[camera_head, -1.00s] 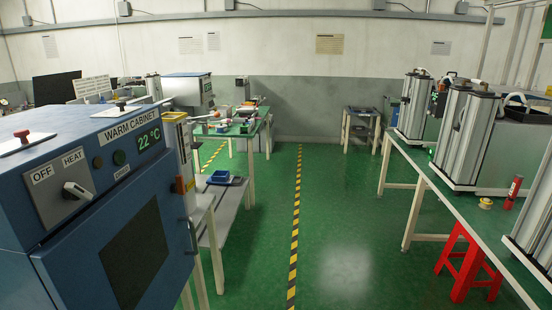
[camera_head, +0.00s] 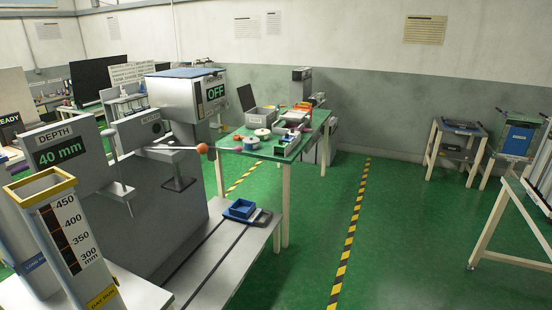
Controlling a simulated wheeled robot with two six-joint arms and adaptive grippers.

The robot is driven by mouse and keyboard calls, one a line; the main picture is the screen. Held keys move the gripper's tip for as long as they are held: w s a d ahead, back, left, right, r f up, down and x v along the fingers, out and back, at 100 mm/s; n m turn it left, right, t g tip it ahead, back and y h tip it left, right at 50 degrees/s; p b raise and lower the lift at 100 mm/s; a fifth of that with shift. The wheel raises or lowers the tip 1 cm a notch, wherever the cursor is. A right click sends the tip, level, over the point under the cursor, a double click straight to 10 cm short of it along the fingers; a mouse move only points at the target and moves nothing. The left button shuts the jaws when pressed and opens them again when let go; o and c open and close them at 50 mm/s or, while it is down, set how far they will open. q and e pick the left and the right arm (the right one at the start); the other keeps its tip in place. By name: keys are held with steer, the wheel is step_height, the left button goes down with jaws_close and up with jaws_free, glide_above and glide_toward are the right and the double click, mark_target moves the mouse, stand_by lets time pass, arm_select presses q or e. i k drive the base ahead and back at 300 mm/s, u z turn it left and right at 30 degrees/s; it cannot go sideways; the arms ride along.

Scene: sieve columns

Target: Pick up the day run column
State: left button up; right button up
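A tall column (camera_head: 72,236) with a yellow rim stands at the lower left on a grey bench. Its front scale reads 450, 400, 350 and 300 mm. A yellow label low on it seems to read "DAY RUN", cut off by the frame's bottom edge. The column looks upright, and its lower end is hidden. Neither of my grippers is in view.
A grey machine with a "DEPTH 40 mm" display (camera_head: 59,150) and a lever with an orange knob (camera_head: 202,148) stands behind the column. A blue tray (camera_head: 241,209) lies on the bench. A green-topped table (camera_head: 278,150) stands beyond.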

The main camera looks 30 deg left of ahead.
mark_target(47, 201)
steer(key=i, duration=1.1)
steer(key=u, duration=1.95)
